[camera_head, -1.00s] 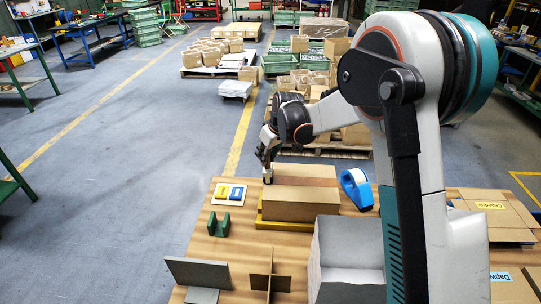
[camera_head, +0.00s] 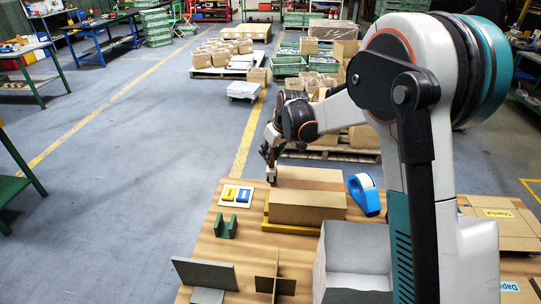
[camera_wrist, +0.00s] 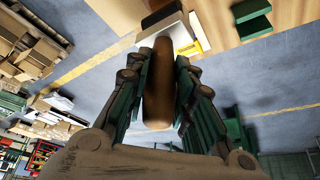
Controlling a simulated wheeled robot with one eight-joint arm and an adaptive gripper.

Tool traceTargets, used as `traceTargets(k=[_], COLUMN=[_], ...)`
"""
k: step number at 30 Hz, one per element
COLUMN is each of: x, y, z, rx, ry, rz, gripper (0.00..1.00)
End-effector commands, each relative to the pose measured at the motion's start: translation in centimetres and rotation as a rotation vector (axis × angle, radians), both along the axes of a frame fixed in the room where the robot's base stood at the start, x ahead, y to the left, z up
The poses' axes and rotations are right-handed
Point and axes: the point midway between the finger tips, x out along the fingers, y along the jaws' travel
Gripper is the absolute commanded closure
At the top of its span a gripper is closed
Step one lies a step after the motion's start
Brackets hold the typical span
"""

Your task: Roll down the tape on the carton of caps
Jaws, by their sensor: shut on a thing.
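The closed carton (camera_head: 308,210) sits on a yellow base (camera_head: 290,229) at the table's far edge. A darker brown strip (camera_head: 312,184), which looks like the tape, runs along its top. My gripper (camera_head: 271,178) is at the strip's left end, by the carton's left edge; I cannot tell whether it touches. In the wrist view my gripper (camera_wrist: 160,95) is shut on a brown rounded thing (camera_wrist: 158,85), which looks like a roller. The thing stands between the green fingers, with a pale part at its far end. The carton's side (camera_wrist: 112,14) shows at the top left.
A blue tape dispenser (camera_head: 365,196) stands right of the carton. A card with yellow and blue pieces (camera_head: 236,196) and an empty green cradle (camera_head: 226,228) lie left. A grey bin (camera_head: 355,285) and upright dividers (camera_head: 272,280) are nearer. Flat cartons (camera_head: 500,222) lie right.

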Motion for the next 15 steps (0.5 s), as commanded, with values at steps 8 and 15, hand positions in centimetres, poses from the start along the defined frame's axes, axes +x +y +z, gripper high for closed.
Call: traceTargets(k=[8,15], x=[0.0,0.0], y=[0.0,0.0], z=[2.8,5.0], rx=[0.000,0.000], ry=[0.000,0.000], rz=[0.000,0.000], gripper=[1.00,1.00])
